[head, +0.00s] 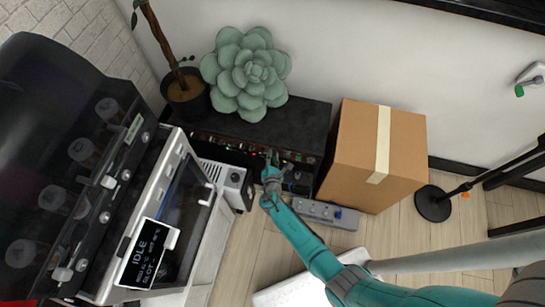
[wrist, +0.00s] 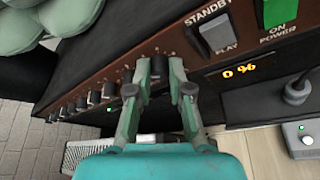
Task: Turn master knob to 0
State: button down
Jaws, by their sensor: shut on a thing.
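The knob between my fingers (wrist: 159,63) is black and sits near the right end of a row of knobs on a brown amplifier panel (wrist: 118,66). No name label for it can be read. My gripper (wrist: 160,72) is shut on this knob, one teal finger on each side. An orange display (wrist: 247,71) to its right reads 0 %. In the head view my gripper (head: 272,163) reaches the front of the black amplifier (head: 305,118), and the knob is hidden there.
A standby/play switch (wrist: 216,36) and a green power switch (wrist: 280,12) are right of the knob. A succulent (head: 247,75) sits on the amplifier. A cardboard box (head: 350,150) stands to its right, a machine with a screen (head: 148,255) to the left.

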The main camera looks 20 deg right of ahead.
jog(key=n+g+h, duration=0.1)
jog(key=n+h, duration=0.1)
jog(key=n, duration=0.2)
jog(key=n+g+h, duration=0.2)
jog(key=n, duration=0.2)
jog(key=n+g+h, duration=0.1)
jog(key=n+h, duration=0.2)
jog(key=n, duration=0.1)
jog(key=shift+w+a+f, duration=0.1)
jog(key=shift+w+a, duration=0.2)
jog(key=shift+a, duration=0.1)
jog(key=shift+n+g+h, duration=0.3)
jog(key=shift+n, duration=0.5)
dwell(0.8)
jog(key=c, duration=1.1)
grip_release()
jog(key=shift+o, duration=0.2)
jog(key=v, duration=0.7)
jog(key=shift+s+a, duration=0.2)
